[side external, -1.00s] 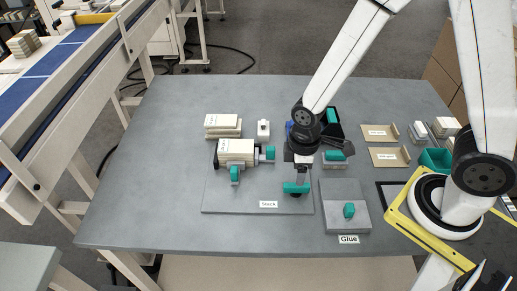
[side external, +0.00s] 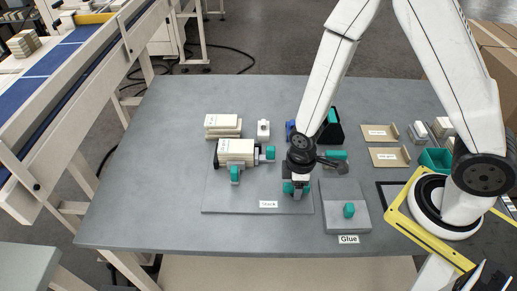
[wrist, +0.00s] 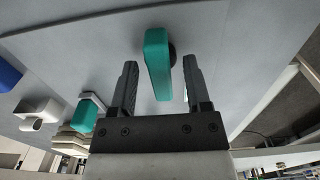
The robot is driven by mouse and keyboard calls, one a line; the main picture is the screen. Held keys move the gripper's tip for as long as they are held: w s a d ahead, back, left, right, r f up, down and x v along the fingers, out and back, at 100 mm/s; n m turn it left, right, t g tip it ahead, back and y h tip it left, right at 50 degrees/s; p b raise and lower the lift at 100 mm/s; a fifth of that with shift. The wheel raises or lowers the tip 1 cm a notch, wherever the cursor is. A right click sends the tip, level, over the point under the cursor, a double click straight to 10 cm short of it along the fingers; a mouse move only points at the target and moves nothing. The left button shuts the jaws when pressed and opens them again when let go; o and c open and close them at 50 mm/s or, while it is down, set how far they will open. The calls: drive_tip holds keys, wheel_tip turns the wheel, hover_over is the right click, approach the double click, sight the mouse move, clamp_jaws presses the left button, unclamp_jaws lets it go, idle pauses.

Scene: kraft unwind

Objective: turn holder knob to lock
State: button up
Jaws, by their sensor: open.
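A teal bar-shaped knob (wrist: 157,62) stands between the two fingers of my gripper (wrist: 161,82) in the wrist view. The fingers are open, one on each side, with a visible gap at the left finger; contact on the right is unclear. In the side view my gripper (side external: 297,185) is low over the right part of a grey plate (side external: 225,202) and mostly hides this knob. On the same plate, a cream block (side external: 237,147) sits in a dark holder with a teal handle (side external: 235,175) in front and another teal handle (side external: 270,153) at its right.
A grey pad with a teal knob (side external: 349,210) lies right of the plate, behind a "Glue" label (side external: 348,240). Cream blocks (side external: 222,121) and a small white part (side external: 263,129) stand behind the holder. A black bin (side external: 334,128) is behind my wrist. The table's left side is clear.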

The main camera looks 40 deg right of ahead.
clamp_jaws()
drive_tip(key=shift+n, duration=0.5)
drive_tip(key=n, duration=0.3)
drive_tip(key=shift+n, duration=0.3)
drive_tip(key=n, duration=1.2)
drive_tip(key=shift+n, duration=0.4)
